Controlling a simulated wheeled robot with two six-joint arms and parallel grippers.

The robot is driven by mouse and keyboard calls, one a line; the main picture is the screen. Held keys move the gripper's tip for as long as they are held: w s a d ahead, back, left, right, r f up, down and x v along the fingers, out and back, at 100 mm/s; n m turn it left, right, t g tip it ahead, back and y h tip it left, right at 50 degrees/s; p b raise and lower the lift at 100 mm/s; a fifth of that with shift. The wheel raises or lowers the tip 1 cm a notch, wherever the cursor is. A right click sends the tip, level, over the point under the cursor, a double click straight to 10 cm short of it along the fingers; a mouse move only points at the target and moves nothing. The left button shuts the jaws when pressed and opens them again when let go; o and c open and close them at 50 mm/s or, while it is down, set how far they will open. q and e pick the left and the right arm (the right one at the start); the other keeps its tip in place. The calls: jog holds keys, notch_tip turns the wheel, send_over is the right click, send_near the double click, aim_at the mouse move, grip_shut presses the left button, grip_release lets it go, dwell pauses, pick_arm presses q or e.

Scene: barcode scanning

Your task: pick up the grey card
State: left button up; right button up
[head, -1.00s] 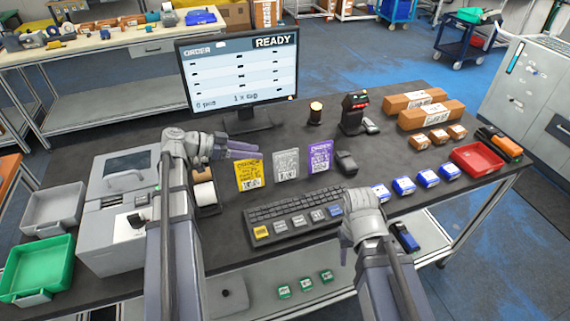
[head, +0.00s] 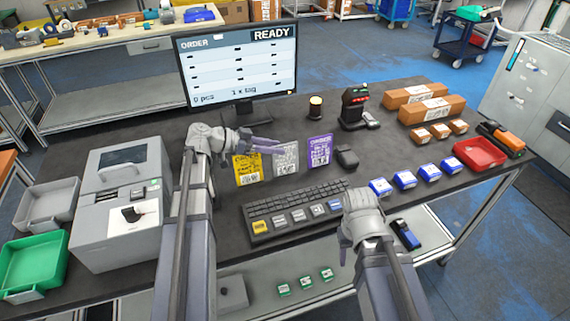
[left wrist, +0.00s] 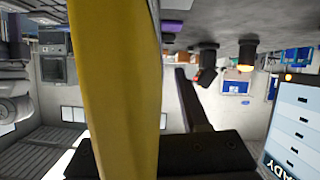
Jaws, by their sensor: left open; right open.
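The grey card (head: 288,160) stands between a yellow card (head: 247,170) and a purple card (head: 320,150) on the dark table in the head view. My left gripper (head: 277,145) is open. Its fingers reach rightward over the yellow card's top to the upper part of the grey card, partly covering it; I cannot tell whether they touch it. In the left wrist view a yellow surface (left wrist: 115,90), apparently the yellow card, fills the left middle, and I cannot make out the grey card. My right gripper (head: 362,205) is open beside the keyboard's right end; its fingers are hard to see.
A keyboard (head: 295,212) lies in front of the cards and a dark mouse (head: 346,157) to their right. The monitor (head: 238,68) stands behind. A grey printer (head: 125,195) is at left. Several blue boxes (head: 403,186) and a red tray (head: 480,154) are at right.

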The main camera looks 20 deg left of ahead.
pick_arm(q)
jog(key=shift+d, duration=0.1)
grip_shut()
dwell(1.3)
